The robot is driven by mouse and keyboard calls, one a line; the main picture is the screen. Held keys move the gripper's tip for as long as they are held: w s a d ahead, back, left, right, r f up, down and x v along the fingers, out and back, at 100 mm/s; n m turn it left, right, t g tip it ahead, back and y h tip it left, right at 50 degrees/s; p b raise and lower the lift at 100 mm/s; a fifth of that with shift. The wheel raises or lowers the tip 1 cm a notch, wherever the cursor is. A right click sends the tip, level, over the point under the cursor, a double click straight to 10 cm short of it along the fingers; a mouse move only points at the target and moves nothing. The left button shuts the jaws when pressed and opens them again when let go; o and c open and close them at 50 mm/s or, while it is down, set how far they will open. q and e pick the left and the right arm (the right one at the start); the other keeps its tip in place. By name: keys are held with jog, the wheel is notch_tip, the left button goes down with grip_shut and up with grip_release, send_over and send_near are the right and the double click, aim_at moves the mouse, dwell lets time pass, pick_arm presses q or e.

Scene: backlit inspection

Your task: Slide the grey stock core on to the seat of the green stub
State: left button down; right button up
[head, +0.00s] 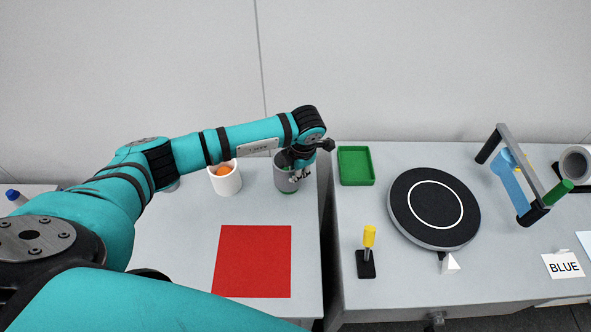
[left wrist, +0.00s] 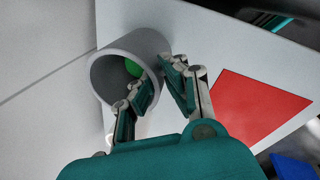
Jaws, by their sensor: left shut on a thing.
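The grey stock core (head: 283,180) stands roughly upright near the right edge of the left table. It is a hollow tube, and its open end shows in the left wrist view (left wrist: 103,82). The green stub (left wrist: 133,68) shows inside the tube, and a little green shows at the tube's foot in the head view, so the core is around the stub. I cannot tell whether it rests on the seat, which is hidden. My left gripper (left wrist: 160,82) is shut on the core's wall, one finger inside the opening and one outside. My right gripper is out of view.
A white cup (head: 228,186) with an orange thing inside stands left of the core. A red mat (head: 252,262) lies in front. Across a gap, the right table holds a green tray (head: 356,181), a black turntable (head: 400,204) and a framed stand (head: 516,145).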

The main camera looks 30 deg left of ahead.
pick_arm(q)
jog(key=shift+d+b+x, duration=0.1)
jog(key=shift+b+x, duration=0.45)
jog(key=shift+x, duration=0.1)
jog(key=shift+d+b+x, duration=0.15)
jog(key=shift+b+x, duration=0.35)
jog(key=shift+x, duration=0.15)
jog(key=shift+s, duration=0.15)
jog(key=c, duration=1.4)
grip_release()
jog(key=v, duration=1.2)
jog(key=shift+s, duration=0.1)
